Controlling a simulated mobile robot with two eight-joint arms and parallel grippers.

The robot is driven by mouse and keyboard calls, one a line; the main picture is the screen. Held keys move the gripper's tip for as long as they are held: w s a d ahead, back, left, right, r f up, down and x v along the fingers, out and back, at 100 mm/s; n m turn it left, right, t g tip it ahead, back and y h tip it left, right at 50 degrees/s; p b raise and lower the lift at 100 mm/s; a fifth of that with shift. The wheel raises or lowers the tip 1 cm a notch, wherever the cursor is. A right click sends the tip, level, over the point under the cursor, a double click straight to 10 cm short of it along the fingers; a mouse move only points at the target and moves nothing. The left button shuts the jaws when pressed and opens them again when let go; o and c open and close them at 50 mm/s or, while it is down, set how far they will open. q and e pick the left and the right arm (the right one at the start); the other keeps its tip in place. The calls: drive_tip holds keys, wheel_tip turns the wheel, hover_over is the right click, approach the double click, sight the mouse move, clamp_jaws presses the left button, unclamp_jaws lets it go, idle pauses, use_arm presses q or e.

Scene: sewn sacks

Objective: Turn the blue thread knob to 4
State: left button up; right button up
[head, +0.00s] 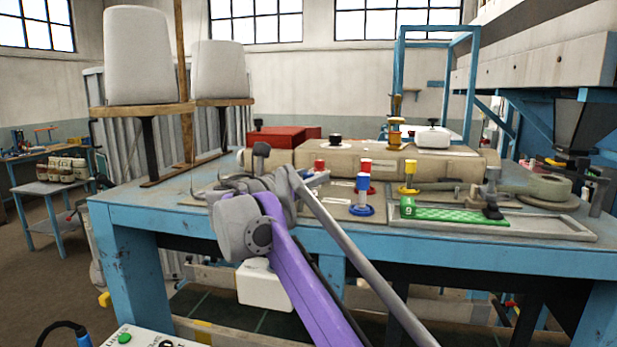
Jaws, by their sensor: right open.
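The blue thread knob (362,210) stands upright on the blue table (430,258), with a blue foot, a pale middle and a blue top. Any numbers around it are too small to read, so I cannot tell its setting. My right gripper (232,184) is open above the left part of the table, at the end of the purple arm. It is left of the blue knob and apart from it. My left gripper is not in view.
A red-topped spool (364,167) stands just behind the blue knob, and a yellow one (408,177) stands to its right. A grey tray (470,226) with a green strip lies farther right.

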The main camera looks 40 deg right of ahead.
drive_tip(key=b+v, duration=0.1)
drive_tip(key=v, duration=0.8)
drive_tip(key=shift+a, duration=0.25)
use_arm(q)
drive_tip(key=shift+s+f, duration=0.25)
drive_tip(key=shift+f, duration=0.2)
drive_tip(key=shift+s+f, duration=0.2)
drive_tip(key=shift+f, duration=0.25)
use_arm(e)
drive_tip(key=shift+s+a, duration=0.25)
drive_tip(key=shift+a, duration=0.4)
